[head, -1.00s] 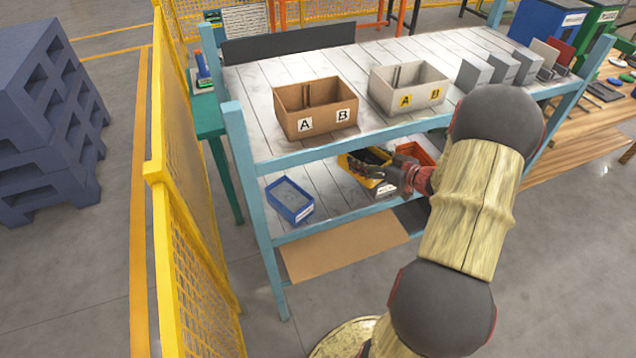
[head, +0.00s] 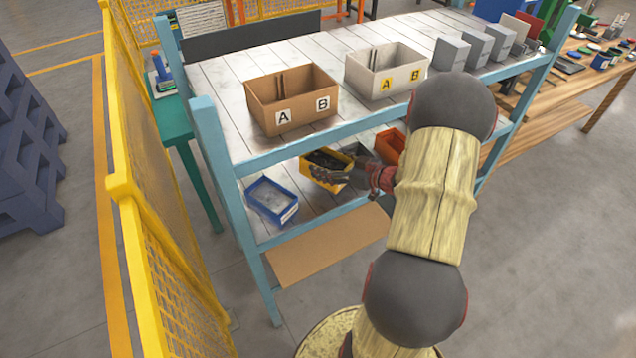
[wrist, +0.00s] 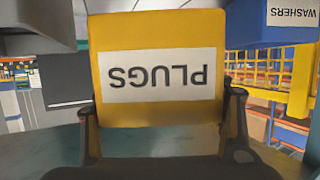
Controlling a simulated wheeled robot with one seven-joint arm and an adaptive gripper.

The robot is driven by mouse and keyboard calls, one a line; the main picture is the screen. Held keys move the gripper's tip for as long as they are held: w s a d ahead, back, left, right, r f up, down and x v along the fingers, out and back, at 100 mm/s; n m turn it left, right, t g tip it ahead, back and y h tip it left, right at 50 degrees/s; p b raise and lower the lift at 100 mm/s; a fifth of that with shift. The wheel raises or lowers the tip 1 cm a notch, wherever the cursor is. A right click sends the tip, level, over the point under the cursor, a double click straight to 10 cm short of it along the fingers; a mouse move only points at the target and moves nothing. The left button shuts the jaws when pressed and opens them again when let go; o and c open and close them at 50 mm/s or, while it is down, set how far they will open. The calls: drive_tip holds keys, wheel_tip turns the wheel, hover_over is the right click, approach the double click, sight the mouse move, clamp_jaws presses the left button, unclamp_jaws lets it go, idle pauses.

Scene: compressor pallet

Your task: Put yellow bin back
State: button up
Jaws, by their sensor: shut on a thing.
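The yellow bin (head: 320,160) is at the lower shelf level of the light-blue rack, between the blue bin and a grey bin. Dark contents show inside it. In the wrist view its yellow front (wrist: 155,35) fills the middle, with a white PLUGS label upside down. My gripper (head: 338,177) reaches in from the right and is shut on this bin, one finger at each side of the labelled front. The arm hides part of the shelf to the right. I cannot tell whether the bin's bottom touches the shelf.
The blue bin (head: 272,203) labelled WASHERS stands left of it on the lower shelf (head: 318,211). The grey bin (head: 357,151) and an orange bin (head: 391,146) are to the right. The upper shelf with brown (head: 290,100) and pale (head: 384,72) A/B boxes overhangs. A yellow fence (head: 150,190) stands left.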

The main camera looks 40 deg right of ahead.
drive_tip(key=a+f, duration=0.1)
drive_tip(key=w+a+f+b, duration=0.1)
drive_tip(key=shift+w+f, duration=0.1)
drive_tip(key=shift+f, duration=0.25)
wheel_tip(320, 180, down, 4)
drive_tip(key=shift+w+a+r+b, duration=0.1)
drive_tip(key=shift+w+a+b, duration=0.05)
drive_tip(key=shift+b, duration=1)
drive_tip(key=o, duration=2.1)
